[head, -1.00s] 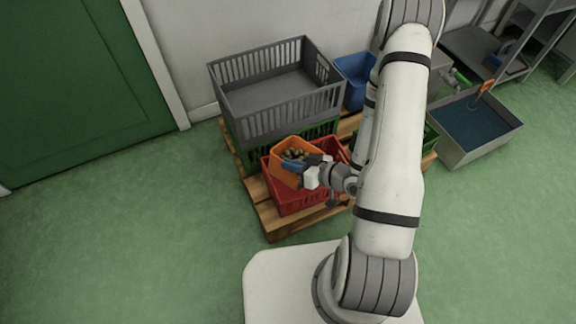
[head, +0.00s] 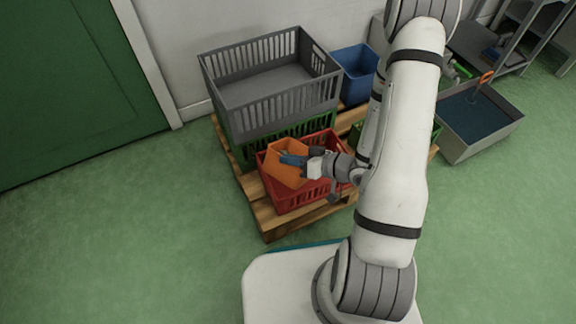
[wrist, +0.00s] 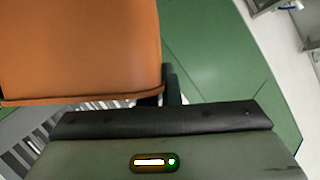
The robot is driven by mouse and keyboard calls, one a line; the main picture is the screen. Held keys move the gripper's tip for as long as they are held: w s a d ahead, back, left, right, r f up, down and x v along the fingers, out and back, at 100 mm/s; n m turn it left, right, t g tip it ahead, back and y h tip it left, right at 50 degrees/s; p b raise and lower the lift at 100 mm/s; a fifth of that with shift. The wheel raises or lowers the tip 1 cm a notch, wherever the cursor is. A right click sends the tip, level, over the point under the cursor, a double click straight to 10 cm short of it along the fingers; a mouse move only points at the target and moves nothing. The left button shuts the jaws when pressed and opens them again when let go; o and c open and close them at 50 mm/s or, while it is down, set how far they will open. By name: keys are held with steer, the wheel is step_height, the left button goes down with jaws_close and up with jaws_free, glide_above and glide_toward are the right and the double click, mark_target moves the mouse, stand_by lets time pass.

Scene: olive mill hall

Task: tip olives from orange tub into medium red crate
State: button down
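My gripper (head: 298,161) is shut on the orange tub (head: 285,172) and holds it over the red crate (head: 298,198). The tub is tilted in the head view, with its open side facing up and away, and no olives show in it now. The red crate sits on the wooden pallet. The arm and tub hide part of its inside, and I cannot see whether olives lie there. In the wrist view the tub's orange wall (wrist: 80,50) fills the upper left, close to my gripper.
A grey crate (head: 290,103) is stacked on a green crate (head: 235,150) behind the red crate, on the pallet (head: 262,214). A blue bin (head: 356,73) stands behind. A grey basin (head: 480,142) is at right. Green floor (head: 120,240) is clear at left.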

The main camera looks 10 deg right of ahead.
steer(key=shift+w+d+r+m+g+y+p, duration=0.15)
steer(key=shift+w+d+m+y+p, duration=0.6)
steer(key=shift+w+d+m, duration=0.55)
steer(key=shift+w+d+m+g+y+p, duration=0.2)
steer(key=shift+w+d+m+y+p, duration=0.55)
steer(key=shift+w+d+m, duration=0.5)
steer(key=shift+w+d+r+m+g+y+p, duration=0.15)
steer(key=shift+w+d+m+y+p, duration=0.6)
steer(key=shift+w+d+m, duration=0.55)
steer(key=shift+w+d+f+m+t+y, duration=0.15)
steer(key=shift+w+d+f+m+y, duration=0.15)
steer(key=shift+w+d+m, duration=0.55)
steer(key=shift+w+d+f+m+t+y, duration=0.2)
steer(key=shift+w+d+m, duration=0.3)
steer(key=shift+m, duration=0.6)
steer(key=shift+w, duration=0.1)
